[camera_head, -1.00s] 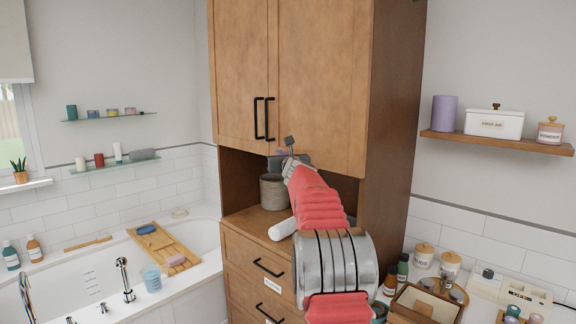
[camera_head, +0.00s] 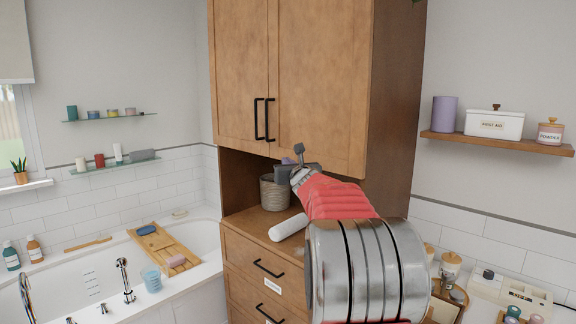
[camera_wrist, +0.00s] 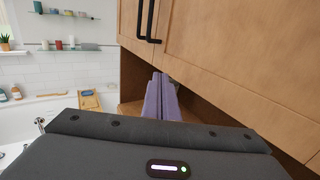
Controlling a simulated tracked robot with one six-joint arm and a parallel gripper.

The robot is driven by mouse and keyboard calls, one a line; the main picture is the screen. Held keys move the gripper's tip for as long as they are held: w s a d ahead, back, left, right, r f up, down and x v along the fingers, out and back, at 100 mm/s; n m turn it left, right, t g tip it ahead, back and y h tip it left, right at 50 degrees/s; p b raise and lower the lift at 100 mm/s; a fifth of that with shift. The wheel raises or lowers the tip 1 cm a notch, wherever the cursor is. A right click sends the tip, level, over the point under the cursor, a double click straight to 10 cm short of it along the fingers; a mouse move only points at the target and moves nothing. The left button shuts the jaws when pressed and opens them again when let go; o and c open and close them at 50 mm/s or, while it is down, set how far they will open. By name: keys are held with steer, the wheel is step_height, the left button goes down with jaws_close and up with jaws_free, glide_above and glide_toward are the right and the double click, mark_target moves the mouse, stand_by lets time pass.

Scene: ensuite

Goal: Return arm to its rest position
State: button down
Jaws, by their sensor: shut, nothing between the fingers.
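My gripper (camera_head: 287,161) shows small beyond my red arm, in front of the open niche of the wooden cabinet (camera_head: 395,110). In the wrist view its two purple fingers (camera_wrist: 161,92) are together with nothing between them. They point toward the niche, below the upper doors, and look clear of the wood. My arm is raised and hides part of the niche and the drawers.
A woven basket (camera_head: 274,193) and a white roll (camera_head: 288,227) are on the niche shelf. Two black door handles (camera_head: 264,119) hang above. The bathtub (camera_head: 95,270) with a wooden tray (camera_head: 168,252) lies left. A crowded counter is at right.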

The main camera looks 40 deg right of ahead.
steer(key=shift+s+a, duration=0.3)
steer(key=shift+s, duration=0.2)
stand_by(0.3)
